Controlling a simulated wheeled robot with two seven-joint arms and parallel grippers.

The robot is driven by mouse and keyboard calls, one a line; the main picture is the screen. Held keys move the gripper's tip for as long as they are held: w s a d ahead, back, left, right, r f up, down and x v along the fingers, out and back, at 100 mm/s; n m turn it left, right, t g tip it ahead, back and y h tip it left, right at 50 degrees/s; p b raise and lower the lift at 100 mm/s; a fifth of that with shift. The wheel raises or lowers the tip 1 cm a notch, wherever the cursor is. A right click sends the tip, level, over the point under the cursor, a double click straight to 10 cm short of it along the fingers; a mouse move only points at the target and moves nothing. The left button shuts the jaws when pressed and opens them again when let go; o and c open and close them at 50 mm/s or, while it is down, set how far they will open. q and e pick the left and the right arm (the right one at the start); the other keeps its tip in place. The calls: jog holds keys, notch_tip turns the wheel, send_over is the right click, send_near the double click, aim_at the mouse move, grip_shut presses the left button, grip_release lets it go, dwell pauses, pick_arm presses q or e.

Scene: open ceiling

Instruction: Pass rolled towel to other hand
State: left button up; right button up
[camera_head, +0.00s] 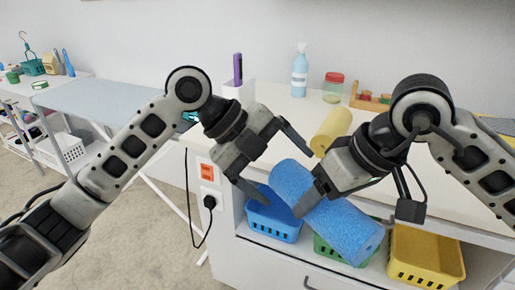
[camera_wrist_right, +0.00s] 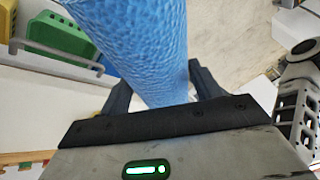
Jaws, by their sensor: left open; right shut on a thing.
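A blue rolled towel (camera_head: 345,228) is held tilted in front of the counter, its upper end toward the left. My right gripper (camera_head: 308,200) is shut on it near the middle. The towel also fills the middle of the right wrist view (camera_wrist_right: 150,50), between the fingers of my right gripper (camera_wrist_right: 160,88). My left gripper (camera_head: 275,165) is open, with its fingers spread near the upper left end of the towel. I cannot tell whether they touch it. A second rolled towel, yellow (camera_head: 331,131), lies on the counter behind.
Blue (camera_head: 272,224), green (camera_head: 338,250) and yellow (camera_head: 428,255) baskets sit on a shelf below the counter (camera_head: 280,110). A spray bottle (camera_head: 300,72), a jar (camera_head: 333,88) and a pen holder (camera_head: 239,93) stand on the counter. A dark cable hangs at the outlet (camera_head: 209,202).

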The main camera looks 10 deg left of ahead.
pick_arm(q)
jog(key=shift+x, duration=1.6)
jog(key=shift+r, duration=0.1)
jog(key=c, duration=1.2)
jog(key=shift+o, duration=0.2)
pick_arm(e)
jog(key=o, duration=1.2)
jog(key=shift+r, duration=0.1)
